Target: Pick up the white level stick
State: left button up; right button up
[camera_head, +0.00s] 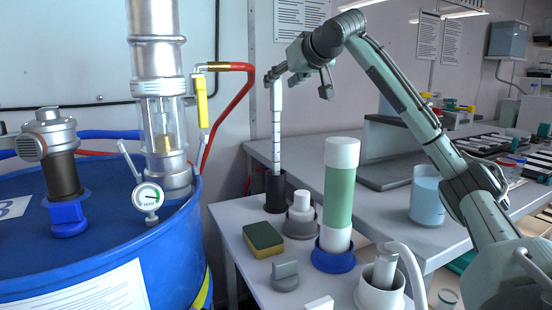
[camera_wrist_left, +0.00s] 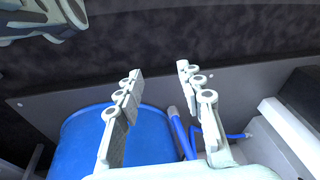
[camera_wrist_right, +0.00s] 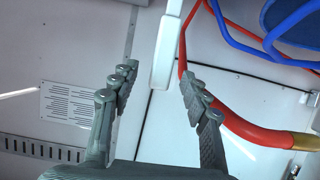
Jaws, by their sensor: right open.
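The white level stick (camera_head: 277,130) has dark marks along it and stands upright in a black cup-like holder (camera_head: 275,192). My right gripper (camera_head: 272,76) is at the top end of the stick, with its arm reaching in from the right. In the right wrist view the white stick (camera_wrist_right: 166,50) shows between the spread fingers of the right gripper (camera_wrist_right: 157,72), with gaps on both sides. My left gripper (camera_wrist_left: 157,73) is open and empty in its own wrist view. It does not show in the head view.
A green cylinder with white ends (camera_head: 340,190), a white stepped piece (camera_head: 300,215), a sponge (camera_head: 263,239) and a grey block (camera_head: 285,276) stand near the holder. A blue drum (camera_head: 120,245) with a gauge (camera_head: 148,197) and a red hose (camera_head: 236,100) are on the left.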

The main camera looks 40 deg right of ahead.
aim_at(278, 82)
jog(key=shift+x, duration=1.85)
pick_arm(q)
jog(key=f, duration=0.1)
jog(key=s+f, duration=0.2)
jog(key=shift+a+g, duration=0.3)
pick_arm(e)
jog(key=shift+a+r, duration=0.1)
grip_shut()
